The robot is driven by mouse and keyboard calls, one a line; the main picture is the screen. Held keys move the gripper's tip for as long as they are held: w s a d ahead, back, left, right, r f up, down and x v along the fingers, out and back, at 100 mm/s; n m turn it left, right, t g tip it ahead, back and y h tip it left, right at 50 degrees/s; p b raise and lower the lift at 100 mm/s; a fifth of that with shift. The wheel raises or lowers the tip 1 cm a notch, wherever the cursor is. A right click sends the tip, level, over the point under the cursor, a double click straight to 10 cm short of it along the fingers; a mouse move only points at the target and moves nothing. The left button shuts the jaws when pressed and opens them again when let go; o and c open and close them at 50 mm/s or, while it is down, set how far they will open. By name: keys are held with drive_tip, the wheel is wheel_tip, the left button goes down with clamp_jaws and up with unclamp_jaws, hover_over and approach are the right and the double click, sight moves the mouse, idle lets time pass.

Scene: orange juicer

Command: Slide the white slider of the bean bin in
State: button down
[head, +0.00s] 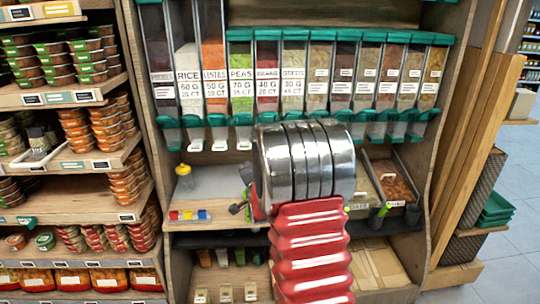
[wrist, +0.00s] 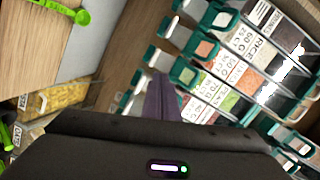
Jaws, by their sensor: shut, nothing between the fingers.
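The bean bin (head: 267,66) looks to be the clear bin just right of the peas bin in the head view; its small label is hard to read. Its green spout and white slider are hidden behind my arm there. In the wrist view, green spouts with white sliders (wrist: 194,47) run diagonally beside the clear bins; I cannot tell which slider is the bean one. My gripper (wrist: 160,80) shows as dark, closed fingers in front of the spouts, empty. Whether it touches a slider is unclear. In the head view my arm hides most of it.
The rice bin (head: 188,80), lentils bin (head: 214,80) and peas bin (head: 241,80) stand to the left, with white sliders sticking out below. More bins continue right. A yellow-topped bottle (head: 184,172) and a food tray (head: 388,182) are on the shelf below. Packed shelves stand at left.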

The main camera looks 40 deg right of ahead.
drive_tip(key=s+d+f+m+t+h, duration=0.1)
drive_tip(key=d+f+m, duration=0.4)
drive_tip(key=d, duration=0.5)
drive_tip(key=shift+s+f+t+h, duration=0.4)
drive_tip(key=shift+s+f+h, duration=0.45)
drive_tip(key=shift+h, duration=0.25)
drive_tip(key=shift+w, duration=0.15)
drive_tip(key=x, duration=1.4)
